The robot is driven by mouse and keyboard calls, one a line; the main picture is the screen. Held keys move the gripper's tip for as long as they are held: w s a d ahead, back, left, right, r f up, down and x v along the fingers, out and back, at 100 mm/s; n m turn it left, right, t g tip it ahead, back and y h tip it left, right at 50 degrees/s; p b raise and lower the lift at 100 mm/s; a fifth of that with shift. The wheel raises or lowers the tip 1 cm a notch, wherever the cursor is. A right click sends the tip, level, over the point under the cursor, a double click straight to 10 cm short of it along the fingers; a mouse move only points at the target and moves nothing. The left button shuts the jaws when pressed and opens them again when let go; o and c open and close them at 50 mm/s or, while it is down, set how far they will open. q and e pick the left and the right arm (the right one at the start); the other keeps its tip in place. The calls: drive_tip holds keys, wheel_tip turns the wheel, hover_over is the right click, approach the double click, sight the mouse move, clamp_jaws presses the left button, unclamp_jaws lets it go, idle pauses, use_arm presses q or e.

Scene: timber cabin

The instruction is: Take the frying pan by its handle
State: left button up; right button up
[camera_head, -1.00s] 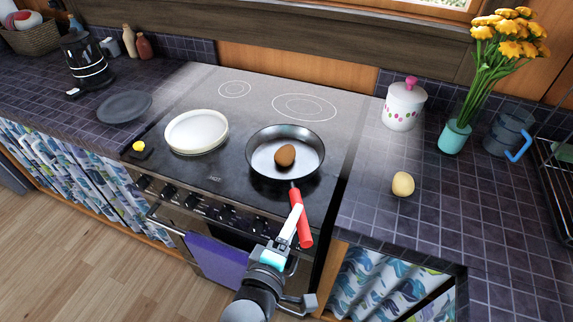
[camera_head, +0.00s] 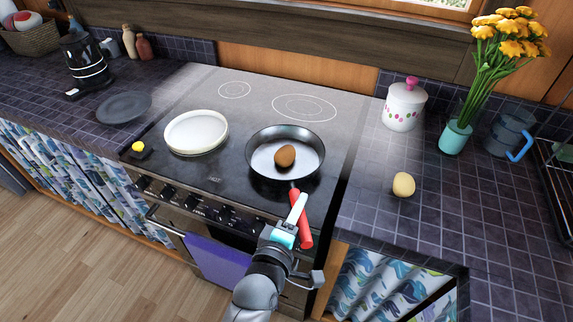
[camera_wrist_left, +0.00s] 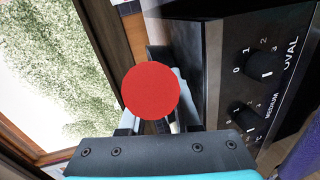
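The frying pan (camera_head: 262,176) sits on the right front of the stove top, dark-rimmed, with a brown egg-shaped item (camera_head: 285,155) in it. Its red handle (camera_head: 306,236) points toward me past the stove's front edge. My left gripper (camera_head: 299,208) is at the handle, with one pale finger along its left side; the other finger is hidden there. In the left wrist view the handle's round red end (camera_wrist_left: 152,92) lies between the two fingers (camera_wrist_left: 155,112), which look open around it. The handle partly hides them, and no firm grip shows. My right gripper is not in view.
A white plate or shallow pan (camera_head: 196,132) sits left on the stove. Stove knobs (camera_head: 197,202) and a purple towel (camera_head: 217,260) are on the front below. A pale round item (camera_head: 404,185) and a lidded pot (camera_head: 404,104) stand on the right counter.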

use_arm(q)
clamp_jaws()
idle(0.8)
drive_tip(key=shift+w+r, duration=0.1)
drive_tip(key=shift+r, duration=0.15)
